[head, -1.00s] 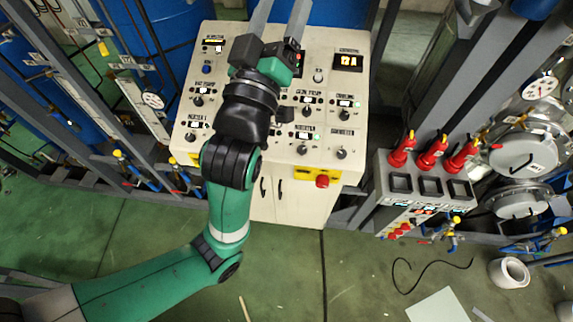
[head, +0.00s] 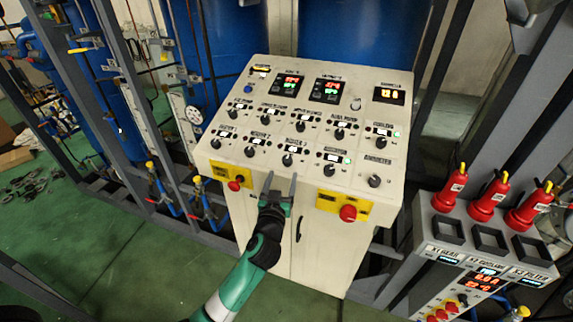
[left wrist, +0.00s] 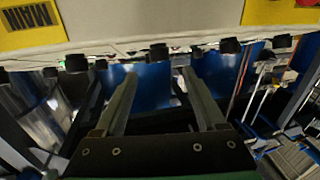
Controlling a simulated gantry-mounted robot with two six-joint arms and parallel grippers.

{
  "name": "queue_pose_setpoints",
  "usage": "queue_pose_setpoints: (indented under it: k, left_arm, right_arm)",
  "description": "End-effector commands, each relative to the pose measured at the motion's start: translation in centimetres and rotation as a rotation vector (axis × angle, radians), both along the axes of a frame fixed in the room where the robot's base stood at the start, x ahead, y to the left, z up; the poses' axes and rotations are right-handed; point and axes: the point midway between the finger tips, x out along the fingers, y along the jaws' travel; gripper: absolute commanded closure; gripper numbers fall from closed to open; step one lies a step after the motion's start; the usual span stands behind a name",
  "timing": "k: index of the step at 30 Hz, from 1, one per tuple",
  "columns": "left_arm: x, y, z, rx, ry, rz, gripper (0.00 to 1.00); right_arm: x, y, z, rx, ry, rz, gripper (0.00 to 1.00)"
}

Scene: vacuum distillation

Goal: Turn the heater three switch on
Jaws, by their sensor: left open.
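The cream control panel (head: 240,172) has several rows of black rotary knobs. The heater three switch (head: 288,160) is the third black knob from the left in the lower row, under a small lit label. The tiny label text is hard to read. My left gripper (head: 280,184) is at the panel's front edge, just below that knob and apart from it. Its two fingers are spread and empty, pointing toward the panel. In the left wrist view the open fingers (left wrist: 159,82) have nothing between them. My right gripper is in neither view.
A red button (head: 236,184) on a yellow plate sits left of my gripper, and a red emergency button (head: 348,213) sits right of it. Neighbouring knobs (head: 250,151) are close by. A grey unit with red plugs (head: 487,205) stands at the right.

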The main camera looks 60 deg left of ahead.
Motion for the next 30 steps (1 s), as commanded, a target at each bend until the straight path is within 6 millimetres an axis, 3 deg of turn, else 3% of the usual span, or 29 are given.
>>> queue_pose_setpoints:
  k: [3, 9, 21, 30]
  left_arm:
    - [1.7, 2.4, 0.1, 0.000, -0.001, 0.002, 0.27]
    - [3.8, 5.1, 0.0, -0.001, -0.001, 0.000, 0.27]
    - [4.5, 5.9, 0.0, -0.001, -0.001, -0.002, 0.29]
    - [4.5, 5.9, 0.0, -0.001, -0.001, -0.002, 0.83]
  right_arm:
    - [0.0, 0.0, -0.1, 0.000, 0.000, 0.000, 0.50]
    - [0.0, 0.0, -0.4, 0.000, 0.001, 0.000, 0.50]
    - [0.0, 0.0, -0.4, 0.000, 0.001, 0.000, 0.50]
    - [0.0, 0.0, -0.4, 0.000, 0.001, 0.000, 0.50]
